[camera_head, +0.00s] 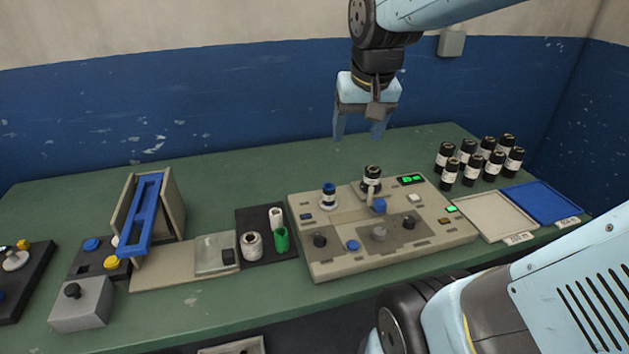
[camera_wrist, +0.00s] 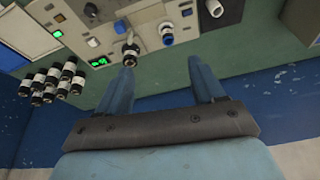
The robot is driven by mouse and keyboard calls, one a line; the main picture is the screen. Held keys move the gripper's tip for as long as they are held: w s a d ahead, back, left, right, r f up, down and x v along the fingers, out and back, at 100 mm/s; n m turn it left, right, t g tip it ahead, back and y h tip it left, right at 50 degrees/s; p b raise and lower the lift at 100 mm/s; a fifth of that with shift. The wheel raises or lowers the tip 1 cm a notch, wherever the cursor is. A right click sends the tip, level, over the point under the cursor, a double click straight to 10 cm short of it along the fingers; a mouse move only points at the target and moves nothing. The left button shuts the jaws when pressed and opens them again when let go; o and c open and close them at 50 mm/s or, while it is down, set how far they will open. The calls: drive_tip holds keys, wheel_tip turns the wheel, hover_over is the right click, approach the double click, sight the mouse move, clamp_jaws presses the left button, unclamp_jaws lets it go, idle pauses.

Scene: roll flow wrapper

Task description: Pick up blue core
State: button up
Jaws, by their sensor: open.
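A small blue-topped piece with a white lower part (camera_head: 329,195) stands upright at the back left of the beige machine (camera_head: 336,262); I take it as the blue core, but cannot be sure. It also shows in the wrist view (camera_wrist: 167,32), beyond my fingertips. My gripper (camera_head: 359,133) hangs above and behind the machine, pointing down. Its two fingers are apart with nothing between them; they show in the wrist view (camera_wrist: 167,72) too. It is well clear of the piece.
A black-topped roll (camera_head: 372,175) stands beside the piece. Several black bottles (camera_head: 473,170) and the beige (camera_head: 491,217) and blue (camera_head: 545,201) trays are right. A dark mat (camera_head: 246,218) with white and green tubes (camera_head: 281,240) is left. The green table behind the machine is clear.

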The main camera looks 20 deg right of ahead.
drive_tip(key=w+f+m+g, duration=0.2)
drive_tip(key=w+f, duration=0.3)
drive_tip(key=w, duration=0.3)
drive_tip(key=m+g, duration=0.1)
drive_tip(key=g, duration=0.1)
hover_over(329, 193)
drive_tip(key=w, duration=0.1)
wheel_tip(329, 193, down, 8)
drive_tip(key=f, duration=1.4)
drive_tip(key=shift+w+d+f, duration=0.1)
drive_tip(key=shift+w+d, duration=0.1)
drive_tip(key=shift+d, duration=0.05)
drive_tip(key=c, duration=1.1)
